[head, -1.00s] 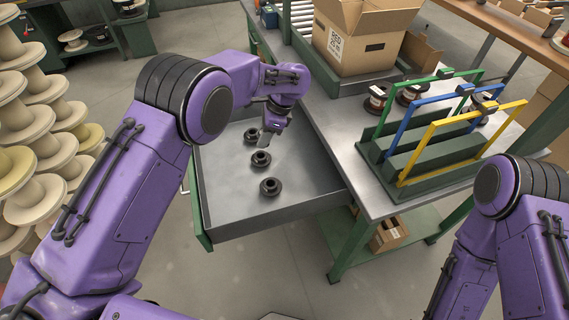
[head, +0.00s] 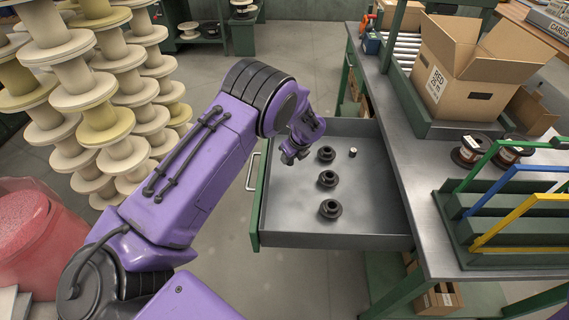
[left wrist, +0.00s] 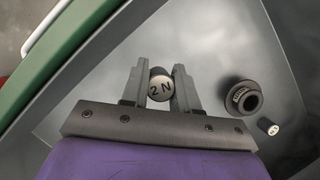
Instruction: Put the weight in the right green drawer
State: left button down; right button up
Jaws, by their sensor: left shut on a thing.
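A dark round weight with a pale face marked "2 N" (left wrist: 160,90) is between the fingers of my left gripper (left wrist: 159,68) in the left wrist view. The gripper is shut on it. In the head view my left gripper (head: 289,158) is over the left part of the open green-fronted drawer (head: 290,240), beside the black flanged pieces; the held weight cannot be made out there. Its height above the drawer floor is unclear. My right gripper is not in view.
Three black flanged pieces (head: 328,180) stand in a row in the drawer. A small silver cylinder (head: 352,152) stands right of them. The workbench (head: 425,215) with a cardboard box (head: 470,75) and coloured frames (head: 515,205) is at right. Stacked spools (head: 100,110) are at left.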

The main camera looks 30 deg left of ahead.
aim_at(281, 170)
pick_arm(q)
jog(key=a+f, duration=0.2)
jog(key=f, duration=0.1)
jog(key=shift+s+a+f+p, duration=0.1)
jog(key=shift+s+p, duration=0.2)
jog(key=shift+s, duration=0.1)
notch_tip(281, 170, down, 3)
jog(key=shift+r+p, duration=0.15)
jog(key=shift+p, duration=0.15)
jog(key=c, duration=0.8)
grip_release()
jog(key=v, duration=1.2)
jog(key=shift+r, duration=0.1)
